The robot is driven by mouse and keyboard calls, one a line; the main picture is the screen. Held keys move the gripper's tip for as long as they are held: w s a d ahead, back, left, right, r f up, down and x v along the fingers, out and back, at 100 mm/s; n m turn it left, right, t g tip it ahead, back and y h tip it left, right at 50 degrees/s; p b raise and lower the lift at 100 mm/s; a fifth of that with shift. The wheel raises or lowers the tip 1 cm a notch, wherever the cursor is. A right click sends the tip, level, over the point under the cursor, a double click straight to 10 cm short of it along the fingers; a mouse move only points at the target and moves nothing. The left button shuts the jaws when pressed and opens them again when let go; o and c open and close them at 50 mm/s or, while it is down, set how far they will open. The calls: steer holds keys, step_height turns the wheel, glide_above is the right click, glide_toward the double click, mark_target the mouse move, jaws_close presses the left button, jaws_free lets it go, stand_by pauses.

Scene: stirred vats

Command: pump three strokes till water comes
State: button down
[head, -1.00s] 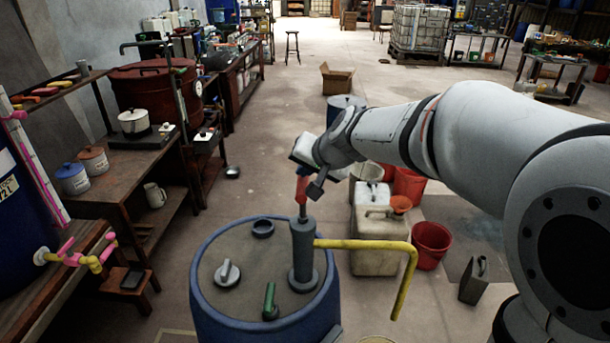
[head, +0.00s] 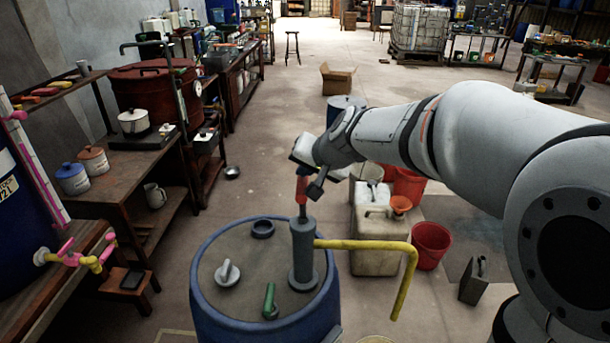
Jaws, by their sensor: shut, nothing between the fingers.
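A blue drum (head: 208,292) with a grey lid stands at the front. A hand pump (head: 303,255) with a grey upright body is fixed on the lid. Its red handle (head: 302,188) sits on a short rod above the body, and a yellow spout (head: 408,262) runs right and bends down. My gripper (head: 303,164) is shut and empty, right above the red handle. It hides the handle's top, so I cannot tell whether they touch. No water shows at the spout's end. The rim of a pale vessel (head: 375,340) shows at the bottom edge under it.
The lid also carries a grey knob (head: 228,273), a green lever (head: 269,301) and a dark cap (head: 262,229). White canisters (head: 375,245) and a red bucket (head: 431,246) stand behind the spout. A wooden bench (head: 130,185) is at left. The floor behind is mostly clear.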

steer(key=shift+f, duration=0.1)
stand_by(0.3)
steer(key=shift+f+b, duration=0.4)
steer(key=shift+b, duration=0.25)
steer(key=shift+s+f+b, duration=0.1)
steer(key=shift+f+b, duration=3.1)
steer(key=shift+b, duration=0.05)
stand_by(2.3)
steer(key=shift+r, duration=0.1)
